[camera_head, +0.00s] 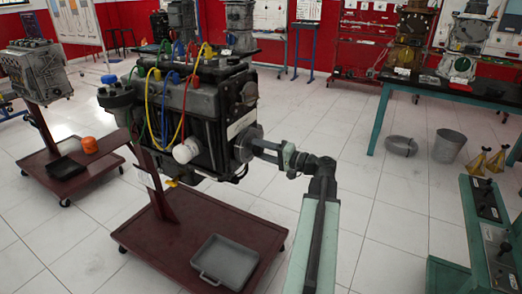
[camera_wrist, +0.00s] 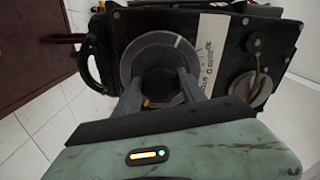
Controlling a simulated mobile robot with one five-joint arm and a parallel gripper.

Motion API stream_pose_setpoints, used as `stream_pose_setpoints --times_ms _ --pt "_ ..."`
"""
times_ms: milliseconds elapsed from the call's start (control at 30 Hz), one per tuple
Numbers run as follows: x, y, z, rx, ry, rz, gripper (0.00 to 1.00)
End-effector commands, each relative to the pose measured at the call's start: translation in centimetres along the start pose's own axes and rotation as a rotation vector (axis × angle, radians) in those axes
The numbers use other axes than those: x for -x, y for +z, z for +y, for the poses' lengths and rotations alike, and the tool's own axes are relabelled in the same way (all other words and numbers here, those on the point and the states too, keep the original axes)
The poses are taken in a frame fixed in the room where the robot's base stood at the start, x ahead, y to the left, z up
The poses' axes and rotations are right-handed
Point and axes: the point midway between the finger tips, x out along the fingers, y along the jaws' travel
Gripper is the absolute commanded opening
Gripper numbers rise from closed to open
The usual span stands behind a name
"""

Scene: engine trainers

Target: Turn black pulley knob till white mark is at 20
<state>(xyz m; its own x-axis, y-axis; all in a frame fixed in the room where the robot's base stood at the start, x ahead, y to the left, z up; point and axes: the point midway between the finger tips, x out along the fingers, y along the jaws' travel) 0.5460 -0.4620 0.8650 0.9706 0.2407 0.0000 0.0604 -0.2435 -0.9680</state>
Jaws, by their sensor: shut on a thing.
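The black pulley knob (camera_wrist: 160,85) shows in the wrist view at the middle, with a dark hub inside a grey ring. A white mark (camera_wrist: 178,42) sits at the upper right of the ring. No scale number beside the mark can be read. In the head view the pulley (camera_head: 246,144) is on the right end face of the engine (camera_head: 205,115). My gripper (camera_wrist: 160,92) is shut on the knob's hub, one finger on each side. My gripper (camera_head: 264,148) reaches it from the right in the head view. The fingers hide part of the lower ring.
A label with markings (camera_wrist: 207,55) and a round fitting (camera_wrist: 250,88) are right of the knob. The engine stands on a dark red trolley (camera_head: 150,235) carrying a grey tray (camera_head: 226,262). A green bench (camera_head: 450,272) is at right. Open tiled floor lies between.

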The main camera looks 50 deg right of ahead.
Motion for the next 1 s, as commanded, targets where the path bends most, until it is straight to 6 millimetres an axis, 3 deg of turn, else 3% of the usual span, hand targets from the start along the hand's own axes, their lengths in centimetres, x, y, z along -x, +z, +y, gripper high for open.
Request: stream_pose_setpoints --times_ms 600,1000 --pt "0.0 -0.01 -0.06 -0.557 0.001 0.0 0.07" --pt "-0.01 -0.02 -0.08 -0.764 0.001 0.0 0.07"
